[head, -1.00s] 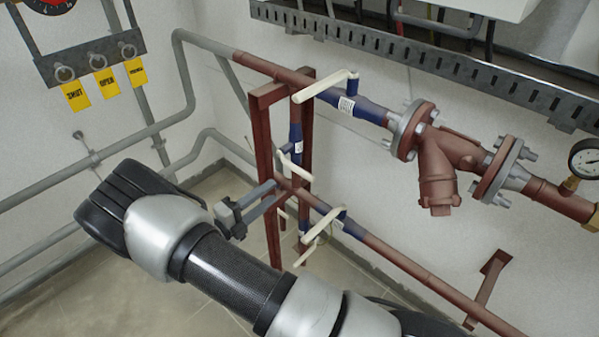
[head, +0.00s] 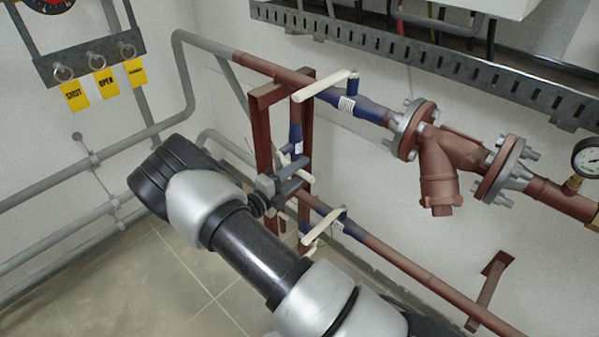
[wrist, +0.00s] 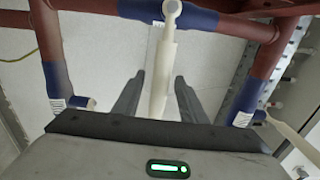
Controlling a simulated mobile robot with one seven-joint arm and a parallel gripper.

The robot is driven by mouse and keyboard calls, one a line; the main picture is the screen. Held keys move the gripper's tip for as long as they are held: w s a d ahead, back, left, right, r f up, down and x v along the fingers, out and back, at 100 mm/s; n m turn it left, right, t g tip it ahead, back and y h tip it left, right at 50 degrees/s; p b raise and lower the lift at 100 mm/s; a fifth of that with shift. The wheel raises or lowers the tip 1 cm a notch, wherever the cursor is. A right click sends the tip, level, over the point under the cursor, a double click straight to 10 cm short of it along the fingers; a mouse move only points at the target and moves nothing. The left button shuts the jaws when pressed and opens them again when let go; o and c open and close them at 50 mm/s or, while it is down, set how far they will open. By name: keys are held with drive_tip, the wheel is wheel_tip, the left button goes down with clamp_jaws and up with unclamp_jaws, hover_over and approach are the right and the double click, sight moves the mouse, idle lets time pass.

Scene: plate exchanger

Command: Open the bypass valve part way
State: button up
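The bypass valve is the blue valve (head: 296,132) on the short vertical pipe between the upper and lower brown pipes. In the head view its white lever is mostly hidden behind my gripper (head: 285,183). In the wrist view the blue body (wrist: 140,9) crosses the top, and the long cream lever (wrist: 159,75) runs down from its pivot. My gripper (wrist: 158,98) is open, with the lever between its two grey fingers.
A valve with a white lever (head: 322,88) is on the upper pipe, and another lever (head: 325,226) is on the lower pipe, close to my gripper. Brown frame posts (head: 264,140) stand beside it. Yellow SHUT and OPEN tags (head: 105,84) hang at upper left.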

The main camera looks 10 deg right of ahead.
clamp_jaws()
drive_tip(key=f+m+b, duration=0.2)
drive_tip(key=f+m, duration=0.1)
drive_tip(key=f+m+b, duration=0.1)
drive_tip(key=m, duration=0.1)
drive_tip(key=shift+w+a+f, duration=0.25)
drive_tip(key=shift+w+a, duration=0.1)
drive_tip(key=shift+w, duration=0.05)
unclamp_jaws()
drive_tip(key=p+v, duration=0.1)
drive_tip(key=v, duration=1.6)
drive_tip(key=shift+s+a, duration=0.15)
drive_tip(key=shift+r, duration=0.2)
